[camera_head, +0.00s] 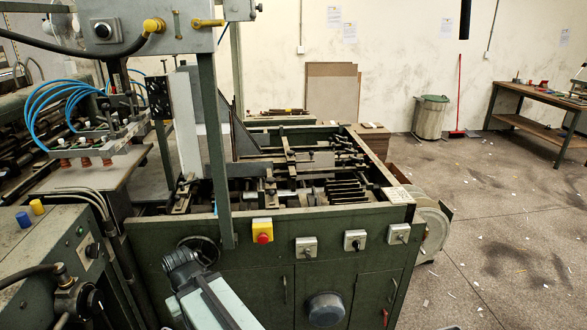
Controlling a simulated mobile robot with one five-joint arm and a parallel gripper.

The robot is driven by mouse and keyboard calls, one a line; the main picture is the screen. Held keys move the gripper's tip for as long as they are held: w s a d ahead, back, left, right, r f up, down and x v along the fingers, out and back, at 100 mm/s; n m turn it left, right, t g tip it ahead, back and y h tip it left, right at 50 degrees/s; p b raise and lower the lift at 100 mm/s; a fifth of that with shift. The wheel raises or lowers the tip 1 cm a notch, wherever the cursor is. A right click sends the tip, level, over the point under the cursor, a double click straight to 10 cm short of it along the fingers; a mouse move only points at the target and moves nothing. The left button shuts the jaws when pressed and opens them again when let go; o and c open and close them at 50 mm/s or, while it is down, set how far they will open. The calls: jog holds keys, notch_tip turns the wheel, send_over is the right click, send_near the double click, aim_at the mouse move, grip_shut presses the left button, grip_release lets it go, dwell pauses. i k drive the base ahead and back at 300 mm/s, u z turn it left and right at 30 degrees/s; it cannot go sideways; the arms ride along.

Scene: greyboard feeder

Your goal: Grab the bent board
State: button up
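I cannot make out a board that is clearly bent. Flat brown boards (332,92) lean upright against the back wall, behind the green feeder machine (270,270). A stack of brown boards (374,138) shows just behind the machine's far right corner. My gripper (181,261) is at the bottom centre-left, in front of the machine's front panel near a black handwheel (197,250). It is dark and seen from behind, at the end of my pale arm link. Its fingertips are too unclear to show whether it is open or shut. It is well apart from the brown boards.
The machine's open bed (310,178) is full of bars and rollers. Red suction cups (86,162) with blue hoses hang at left. A red button on a yellow box (262,231) sits on the front panel. The floor (490,230) at right is open, with scattered scraps.

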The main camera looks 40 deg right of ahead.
aim_at(327, 160)
jog(key=k, duration=1)
jog(key=z, duration=1.2)
jog(key=i, duration=1)
jog(key=u, duration=0.05)
